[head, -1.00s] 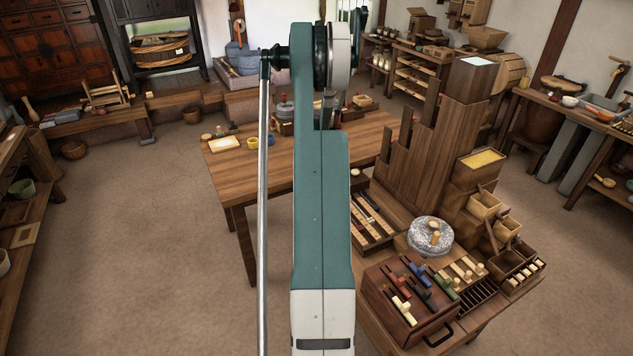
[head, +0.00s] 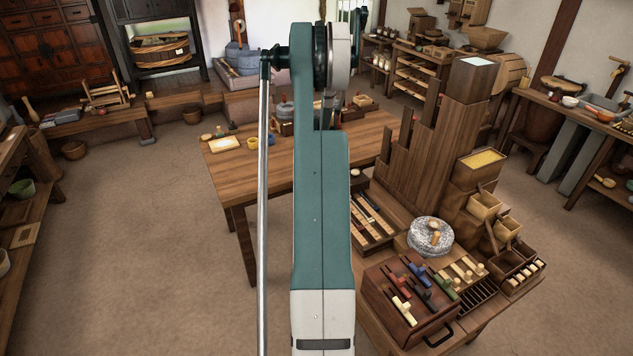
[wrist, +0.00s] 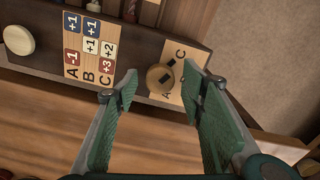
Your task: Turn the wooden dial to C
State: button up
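In the wrist view, the round wooden dial (wrist: 158,79) sits on a pale plate (wrist: 190,62) that carries dark letters. An A shows at the plate's lower edge and a C at its upper right; I cannot make out a B. Dark marks show on or beside the dial's upper right, and I cannot tell surely which letter it points to. My gripper (wrist: 160,80) is open, its green fingers apart on the dial's left and right. I see no clear contact. In the head view my arm hides the gripper and the dial.
In the wrist view, a card with A, B, C rows and red and blue number tiles (wrist: 88,46) lies left of the dial, with a pale round knob (wrist: 18,40) beyond. The head view shows the wooden table (head: 245,175) and a stepped wooden stand (head: 455,130) at right.

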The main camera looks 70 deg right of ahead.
jog(key=shift+r, duration=0.15)
notch_tip(320, 180, up, 12)
dwell(0.9)
dwell(0.7)
